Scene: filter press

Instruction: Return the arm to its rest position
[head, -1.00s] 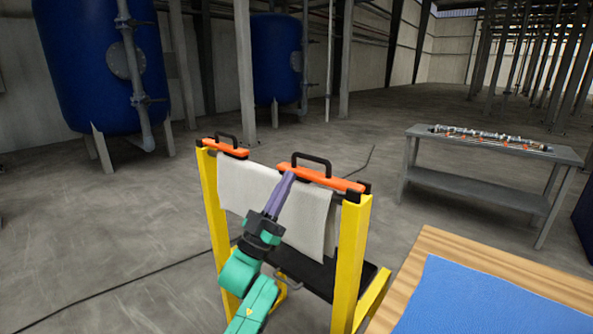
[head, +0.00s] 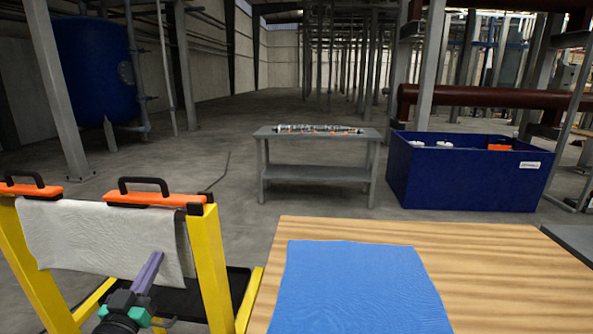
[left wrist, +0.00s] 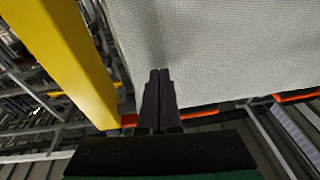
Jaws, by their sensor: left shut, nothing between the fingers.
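My left gripper (head: 148,272) is at the lower left of the head view, in front of the white cloth (head: 95,235) that hangs on the yellow frame (head: 210,265). Its purple fingers are shut with nothing between them. In the left wrist view the shut fingers (left wrist: 158,85) point toward the cloth (left wrist: 215,50), with a yellow post (left wrist: 65,50) to the left. I cannot tell whether the fingertips touch the cloth. An orange bar (head: 155,197) with a black handle lies along the top of the cloth. My right gripper is not in view.
A wooden table (head: 480,265) with a blue cloth (head: 355,290) stands to the right of the frame. A grey bench (head: 318,135) with parts on it and a dark blue bin (head: 470,175) stand farther back. Open floor lies between the frame and the bench.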

